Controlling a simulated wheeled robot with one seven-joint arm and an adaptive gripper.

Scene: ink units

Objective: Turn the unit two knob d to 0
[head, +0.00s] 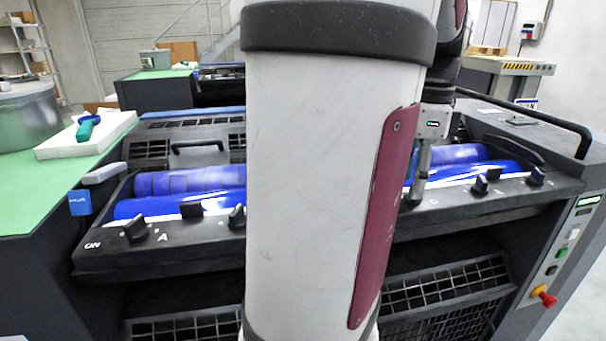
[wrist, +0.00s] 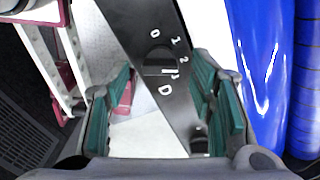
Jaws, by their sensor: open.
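Knob D (wrist: 157,60) is a black knob on a dark panel strip in the wrist view, with the letter D below it and a printed scale from 0 to 3 above and to its right. A white mark on the knob lies on its right side, towards the 3 end, away from the 0. My gripper (wrist: 165,85) is open, with its teal finger pads on either side of the knob in the picture and nothing between them. I cannot tell how far the knob is from the pads.
Another black knob (wrist: 199,138) sits lower on the strip, by the right finger. Blue rollers (wrist: 262,65) run along the right. In the head view more knobs (head: 480,185) line the ledge, and a red button (head: 543,296) is at the right.

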